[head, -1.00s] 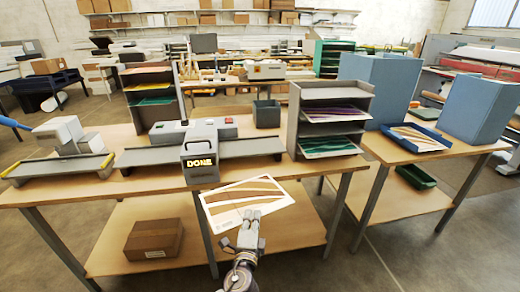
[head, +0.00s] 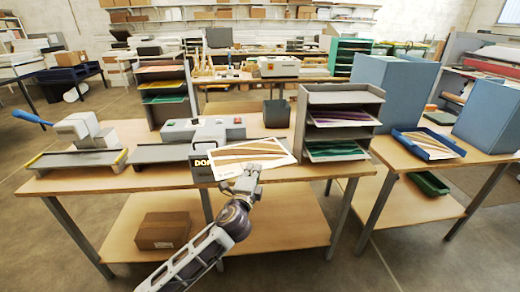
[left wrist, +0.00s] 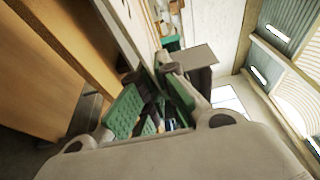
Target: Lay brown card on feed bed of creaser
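A white card with brown wavy bands (head: 240,158) is held up by its near edge in my left gripper (head: 247,180). A grey lever machine with a blue handle (head: 85,132), which looks like the creaser, stands at the table's left. Its flat grey bed (head: 75,160) has yellow ends and is empty. In the left wrist view the fingers with green pads (left wrist: 150,105) show, but the card is hard to make out. My right gripper is not in view.
A grey sorter (head: 333,95) with colored sheets stands right of the middle machine. A blue tray (head: 458,153) with a similar card lies on the right table between blue boxes. A dark bin (head: 277,113) stands at the back. A brown carton (head: 163,231) is on the lower shelf.

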